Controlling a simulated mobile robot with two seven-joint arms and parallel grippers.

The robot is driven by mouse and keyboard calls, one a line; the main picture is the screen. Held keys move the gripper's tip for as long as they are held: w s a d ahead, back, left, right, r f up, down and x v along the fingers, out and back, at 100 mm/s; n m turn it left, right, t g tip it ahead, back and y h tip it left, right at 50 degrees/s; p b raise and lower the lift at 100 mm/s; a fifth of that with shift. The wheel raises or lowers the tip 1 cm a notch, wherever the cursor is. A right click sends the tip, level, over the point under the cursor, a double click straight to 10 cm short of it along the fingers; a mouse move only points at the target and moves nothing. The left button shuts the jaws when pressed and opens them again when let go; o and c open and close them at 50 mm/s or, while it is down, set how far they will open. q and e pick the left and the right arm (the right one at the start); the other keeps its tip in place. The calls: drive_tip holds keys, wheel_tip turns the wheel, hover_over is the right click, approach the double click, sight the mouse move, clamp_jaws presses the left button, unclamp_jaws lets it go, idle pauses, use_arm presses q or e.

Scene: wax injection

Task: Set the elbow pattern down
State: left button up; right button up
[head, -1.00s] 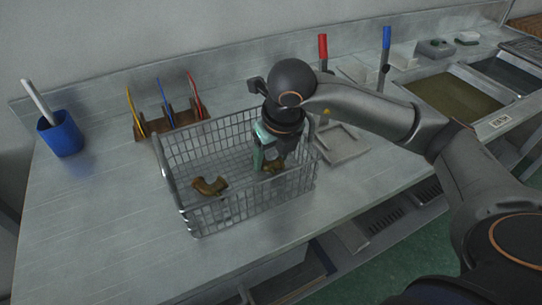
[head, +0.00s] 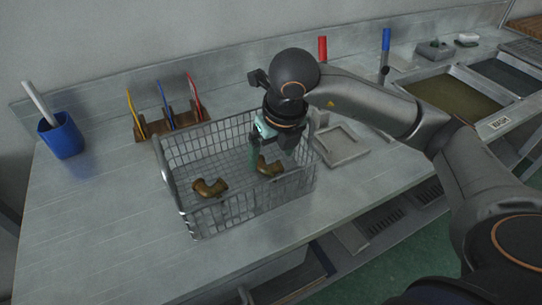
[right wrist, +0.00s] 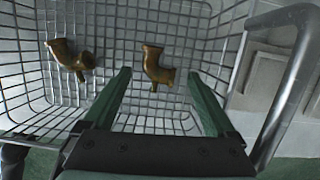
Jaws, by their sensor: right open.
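A brown elbow pattern (head: 269,167) lies on the floor of the wire basket (head: 176,176), in its right part. A second brown elbow pattern (head: 210,187) lies in the left part, apart from the first. My right gripper (head: 266,154) is just above the right-hand elbow, with its green fingers inside the basket. In the right wrist view the fingers (right wrist: 160,76) are spread and empty. The right-hand elbow (right wrist: 156,68) shows in the gap beyond their tips, and the other elbow (right wrist: 70,58) is to the left. My left gripper is not in view.
The basket's wire walls surround the gripper's fingers. A square grey tray (head: 341,144) is right of the basket. A brown rack (head: 170,124) with coloured tools stands behind, and a blue cup (head: 62,137) at far left.

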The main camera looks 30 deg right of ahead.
drive_tip(key=p+v, duration=0.1)
drive_tip(key=v, duration=0.9)
drive_tip(key=shift+f, duration=0.1)
